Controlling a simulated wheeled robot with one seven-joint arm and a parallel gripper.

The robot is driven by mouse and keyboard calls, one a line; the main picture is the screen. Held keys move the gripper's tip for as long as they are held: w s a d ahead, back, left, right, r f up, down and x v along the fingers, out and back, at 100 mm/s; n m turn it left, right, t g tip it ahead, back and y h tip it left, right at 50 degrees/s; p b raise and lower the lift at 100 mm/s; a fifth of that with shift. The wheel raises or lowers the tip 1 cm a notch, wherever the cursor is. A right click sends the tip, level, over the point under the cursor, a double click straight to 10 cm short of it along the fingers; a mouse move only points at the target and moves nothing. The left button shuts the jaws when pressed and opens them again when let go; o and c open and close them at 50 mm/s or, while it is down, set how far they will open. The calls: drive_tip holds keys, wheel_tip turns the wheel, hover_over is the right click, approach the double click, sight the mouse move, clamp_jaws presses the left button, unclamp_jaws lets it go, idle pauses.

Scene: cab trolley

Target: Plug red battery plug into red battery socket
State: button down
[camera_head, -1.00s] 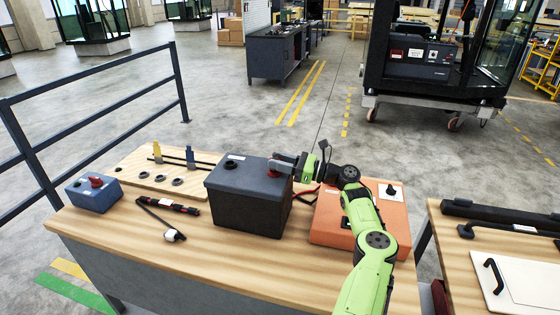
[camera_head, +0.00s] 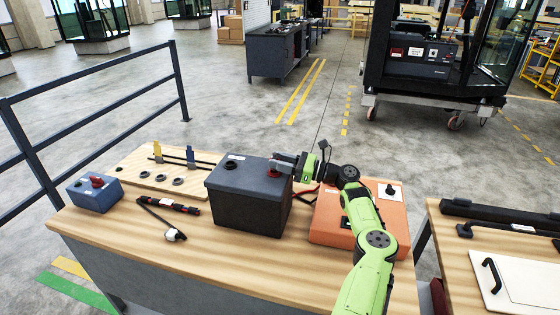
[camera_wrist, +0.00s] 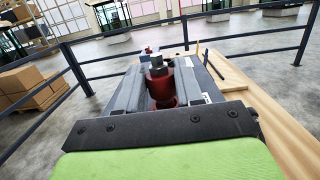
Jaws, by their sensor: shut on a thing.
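My gripper (camera_head: 284,165) is at the upper right edge of the dark grey battery box (camera_head: 248,198). Its grey fingers are shut on the red plug (camera_head: 273,171), a small red piece low by the box's top edge. A red socket cannot be told apart; the fingers and plug hide that spot. I cannot tell whether the plug is seated or only touching there.
An orange case (camera_head: 330,230) with a black knob lies right of the battery box. A blue box (camera_head: 88,198) with a red knob and a wooden board (camera_head: 137,168) with several holes and pegs are at left. A black-and-red tool (camera_head: 176,207) lies in front.

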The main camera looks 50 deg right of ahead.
drive_tip(key=shift+f, duration=0.7)
drive_tip(key=c, duration=0.6)
unclamp_jaws()
drive_tip(key=shift+c, duration=0.2)
drive_tip(key=b+v, duration=0.1)
drive_tip(key=v, duration=1.4)
drive_tip(key=shift+s, duration=0.4)
drive_tip(key=shift+d, duration=0.1)
